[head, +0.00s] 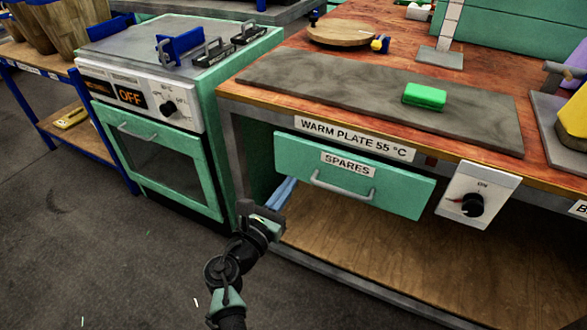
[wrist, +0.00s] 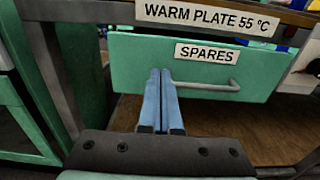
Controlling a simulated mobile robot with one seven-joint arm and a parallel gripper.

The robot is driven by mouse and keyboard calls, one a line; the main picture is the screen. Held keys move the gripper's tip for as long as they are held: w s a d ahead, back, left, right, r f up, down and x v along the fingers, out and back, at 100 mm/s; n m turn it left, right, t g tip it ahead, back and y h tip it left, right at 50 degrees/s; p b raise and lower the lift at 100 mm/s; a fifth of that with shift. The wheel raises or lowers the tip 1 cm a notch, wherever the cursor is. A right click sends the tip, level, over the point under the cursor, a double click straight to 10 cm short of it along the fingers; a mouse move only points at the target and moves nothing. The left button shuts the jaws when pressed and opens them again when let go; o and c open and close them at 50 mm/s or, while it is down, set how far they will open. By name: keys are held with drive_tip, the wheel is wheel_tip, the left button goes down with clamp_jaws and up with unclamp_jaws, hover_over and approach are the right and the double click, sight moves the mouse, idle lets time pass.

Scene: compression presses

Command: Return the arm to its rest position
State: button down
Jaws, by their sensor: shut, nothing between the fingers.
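My arm reaches up from the bottom of the head view. My gripper (head: 290,183) has blue fingers, pressed together with nothing between them. In the wrist view the shut fingers (wrist: 160,73) point at the green SPARES drawer (wrist: 135,65), left of its metal handle (wrist: 205,86). In the head view the fingertips are by the lower left end of the drawer front (head: 400,192). I cannot tell whether they touch it. The drawer seems to stand out a little from under the bench, with a dark gap above its front.
A grey warm plate (head: 330,84) with a green block (head: 425,96) lies on the wooden bench above. A switch box (head: 478,196) hangs right of the drawer. A green oven (head: 160,150) reading OFF stands left. The lower shelf (head: 400,260) is bare; floor (head: 80,240) is open at left.

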drive_tip(key=p+v, duration=0.1)
drive_tip(key=v, duration=0.4)
drive_tip(key=shift+s+a, duration=0.1)
drive_tip(key=shift+r, duration=0.1)
wheel_tip(320, 180, up, 33)
drive_tip(key=d+m+t+y, duration=0.3)
drive_tip(key=m+t, duration=0.2)
drive_tip(key=m, duration=1.7)
drive_tip(key=s+a+r+m+t+y+p, duration=0.2)
drive_tip(key=s+r+m+t+y, duration=0.5)
drive_tip(key=s+r, duration=1.35)
wheel_tip(320, 180, up, 30)
drive_tip(key=w+m+h+p, duration=0.1)
drive_tip(key=w+p, duration=0.1)
drive_tip(key=p, duration=2.6)
drive_tip(key=shift+w+f, duration=0.2)
drive_tip(key=shift+w, duration=0.1)
